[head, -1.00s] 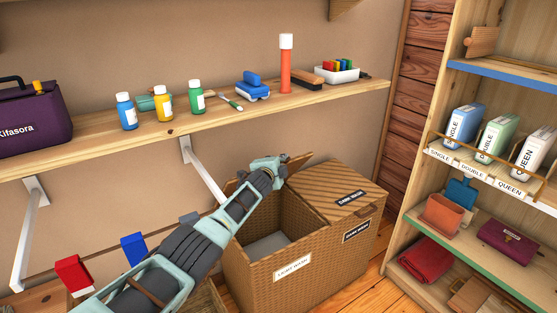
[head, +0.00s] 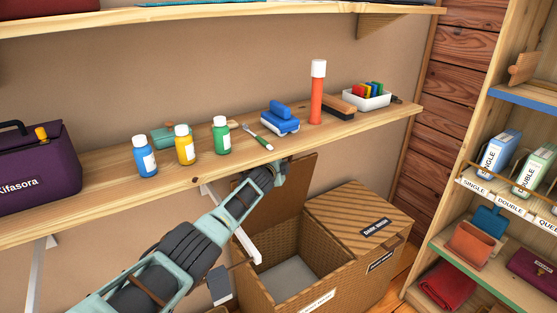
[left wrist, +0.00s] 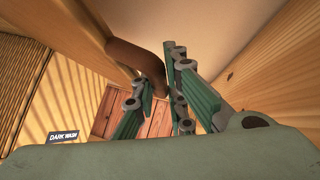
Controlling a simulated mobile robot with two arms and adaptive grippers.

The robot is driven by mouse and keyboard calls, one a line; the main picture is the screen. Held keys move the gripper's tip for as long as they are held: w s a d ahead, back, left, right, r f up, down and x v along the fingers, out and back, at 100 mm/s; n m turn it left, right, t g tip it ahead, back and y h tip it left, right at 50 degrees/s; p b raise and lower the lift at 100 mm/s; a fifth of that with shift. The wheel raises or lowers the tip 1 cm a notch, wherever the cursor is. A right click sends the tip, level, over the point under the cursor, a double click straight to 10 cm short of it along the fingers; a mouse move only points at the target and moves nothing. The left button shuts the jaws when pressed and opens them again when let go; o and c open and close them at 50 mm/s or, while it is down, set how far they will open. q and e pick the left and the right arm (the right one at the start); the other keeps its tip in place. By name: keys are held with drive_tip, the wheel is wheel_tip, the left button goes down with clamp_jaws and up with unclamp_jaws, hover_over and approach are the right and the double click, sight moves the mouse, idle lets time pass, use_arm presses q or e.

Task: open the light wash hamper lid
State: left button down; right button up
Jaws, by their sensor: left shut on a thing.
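The woven hamper has a light wash half at left with a white label (head: 318,301). Its light wash lid (head: 297,192) stands raised, roughly upright, at the back of the open compartment, whose pale inside (head: 290,274) shows. My left gripper (head: 279,170) is at the lid's upper edge, just below the wall shelf. In the left wrist view, my left gripper (left wrist: 160,88) is shut on a brown curved handle (left wrist: 130,54). The arm hides part of the lid and the hamper's left side. My right gripper is not in view.
The dark wash lid (head: 350,215) is closed. Above, the wall shelf (head: 215,170) holds bottles, a brush and a purple case (head: 40,170). A shelf unit (head: 480,165) with boxes stands close at right. A strip of floor shows between hamper and unit.

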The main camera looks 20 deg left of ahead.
use_arm(q)
drive_tip(key=shift+w+a+r, duration=0.1)
drive_tip(key=shift+w+a, duration=0.15)
drive_tip(key=shift+a, duration=0.05)
drive_tip(key=c, duration=1.8)
unclamp_jaws()
drive_tip(key=shift+o, duration=0.2)
